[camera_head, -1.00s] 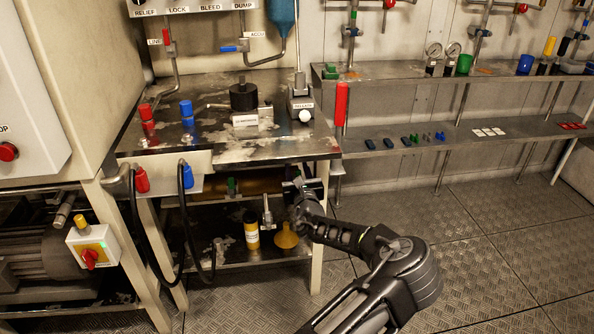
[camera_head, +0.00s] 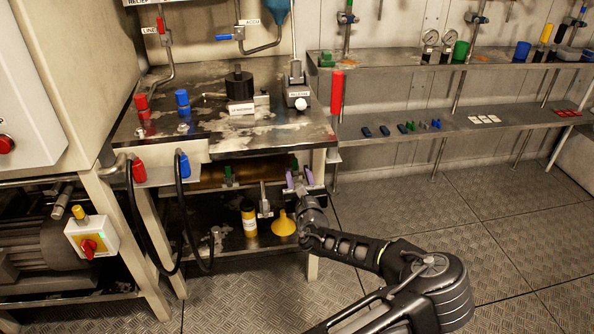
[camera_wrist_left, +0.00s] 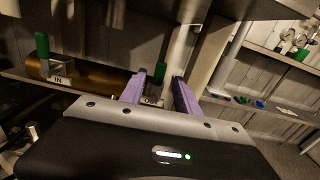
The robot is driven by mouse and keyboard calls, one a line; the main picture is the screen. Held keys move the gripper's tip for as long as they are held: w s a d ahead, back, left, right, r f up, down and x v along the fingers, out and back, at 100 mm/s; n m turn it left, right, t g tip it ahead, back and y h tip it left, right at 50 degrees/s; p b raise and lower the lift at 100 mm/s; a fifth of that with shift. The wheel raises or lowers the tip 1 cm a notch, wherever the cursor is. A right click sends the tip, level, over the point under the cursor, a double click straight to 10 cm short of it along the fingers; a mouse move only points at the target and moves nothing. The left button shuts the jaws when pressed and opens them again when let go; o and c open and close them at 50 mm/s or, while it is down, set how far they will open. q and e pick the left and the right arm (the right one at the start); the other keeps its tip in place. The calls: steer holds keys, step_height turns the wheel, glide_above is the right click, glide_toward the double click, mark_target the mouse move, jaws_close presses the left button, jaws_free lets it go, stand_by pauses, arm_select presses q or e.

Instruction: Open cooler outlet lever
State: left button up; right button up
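The cooler is a copper-coloured cylinder (camera_wrist_left: 103,79) under the bench, and it also shows in the head view (camera_head: 258,178). A green inlet lever (camera_wrist_left: 42,45) stands upright above a block marked IN. A second green lever (camera_wrist_left: 159,72), at the cooler's right end, is the outlet lever; the label below it is mostly hidden. My left gripper (camera_head: 299,178) is at the bench's front right, beneath the top. Its two purple fingers (camera_wrist_left: 158,90) are apart, with the outlet lever showing between and beyond them. I see no clear contact. My right gripper is not in view.
The bench top (camera_head: 290,135) overhangs the cooler, and a pale bench leg (camera_head: 317,225) stands close by my gripper. A yellow funnel (camera_head: 283,224) and yellow bottle (camera_head: 249,220) are on the lower shelf. Black hoses (camera_head: 183,225) hang at left. The floor at right is clear.

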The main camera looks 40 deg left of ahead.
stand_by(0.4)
arm_select(q)
steer(key=s+d+f+n+g+h, duration=0.3)
steer(key=s+f+n, duration=0.3)
steer(key=f, duration=0.6)
steer(key=s+d+f+n+g+h, duration=0.25)
steer(key=s+f, duration=0.45)
steer(key=f, duration=0.5)
steer(key=s+d+f+n+g+h, duration=0.25)
steer(key=s+d+f+n, duration=0.3)
steer(key=d, duration=0.55)
steer(key=s+d+f+n+g+h, duration=0.1)
steer(key=s+d+f+n+h, duration=0.4)
steer(key=d, duration=0.6)
steer(key=s+d+r+n+h, duration=0.1)
steer(key=d+r+n+h, duration=0.25)
steer(key=d, duration=0.75)
steer(key=s+d+r+n+h, duration=0.2)
steer(key=d+n, duration=0.2)
steer(key=d, duration=0.7)
step_height(320, 180, up, 19)
steer(key=p, duration=1.9)
steer(key=shift+d+r+g, duration=0.2)
steer(key=shift+d+g, duration=0.1)
steer(key=shift+d, duration=0.05)
